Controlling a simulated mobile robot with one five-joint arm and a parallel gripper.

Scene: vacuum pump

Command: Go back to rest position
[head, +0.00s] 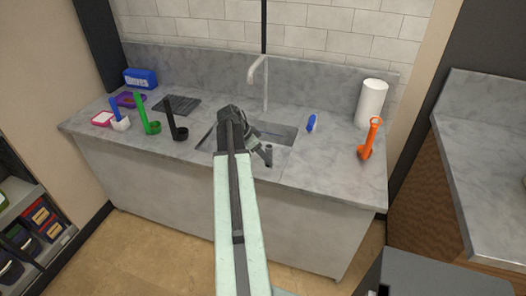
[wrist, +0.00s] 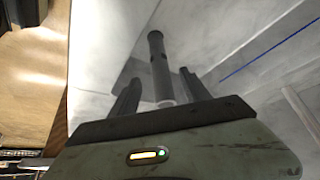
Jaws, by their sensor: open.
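My gripper (head: 262,147) is over the front of the sink (head: 281,133) in the head view, at the end of my outstretched arm. In the wrist view its two dark fingers (wrist: 160,77) stand apart. A dark grey tube (wrist: 158,58) shows between them, with clear gaps on both sides. A small dark upright shape (head: 268,156) near the sink's front edge in the head view may be this tube or a finger; I cannot tell which. My arm hides part of the sink.
A faucet (head: 264,80) rises behind the sink. A paper roll (head: 371,103), an orange tool (head: 370,138) and a blue-and-white item (head: 311,122) stand right. Green (head: 146,115) and black (head: 175,120) tools and a blue box (head: 141,78) are left. Another counter (head: 490,170) is far right.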

